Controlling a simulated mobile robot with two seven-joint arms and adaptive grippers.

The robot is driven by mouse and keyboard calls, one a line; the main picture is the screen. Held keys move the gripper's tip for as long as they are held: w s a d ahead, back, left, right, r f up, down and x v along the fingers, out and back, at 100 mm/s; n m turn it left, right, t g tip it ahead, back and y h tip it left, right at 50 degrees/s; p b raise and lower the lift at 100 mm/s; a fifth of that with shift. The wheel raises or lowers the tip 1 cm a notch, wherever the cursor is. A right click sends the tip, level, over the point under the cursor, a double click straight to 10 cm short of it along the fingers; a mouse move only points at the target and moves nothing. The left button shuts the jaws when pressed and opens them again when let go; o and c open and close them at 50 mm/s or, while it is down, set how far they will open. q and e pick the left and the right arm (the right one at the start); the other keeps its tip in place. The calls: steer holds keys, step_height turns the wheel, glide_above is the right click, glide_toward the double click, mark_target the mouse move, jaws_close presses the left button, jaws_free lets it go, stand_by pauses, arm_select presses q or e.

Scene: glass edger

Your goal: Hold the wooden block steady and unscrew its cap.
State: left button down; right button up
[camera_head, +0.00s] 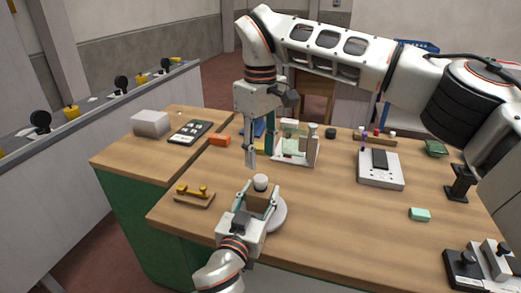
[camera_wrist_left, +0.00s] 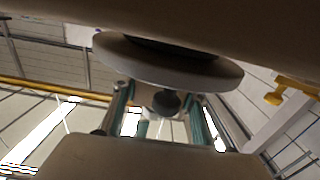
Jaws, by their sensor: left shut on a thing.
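The wooden block (camera_head: 257,203) is at the near edge of the table in the head view, with a pale round cap (camera_head: 260,183) on top. My left gripper (camera_head: 261,200) is shut on the block, with fingers at its sides. My right gripper (camera_head: 251,165) points down, apart from and just above and left of the cap in the picture; its finger gap cannot be made out. In the left wrist view, a large pale disc (camera_wrist_left: 165,65) and brown surfaces fill much of the picture; I cannot tell which parts they are.
A white round dish (camera_head: 278,215) lies beside the block, partly hidden by my left gripper. A yellow-handled tool (camera_head: 194,193) lies to the left. A white tray rack (camera_head: 297,147) stands behind, and a white device (camera_head: 380,172) to the right. The table between is mostly clear.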

mark_target(260, 178)
steer(key=shift+f, duration=3.95)
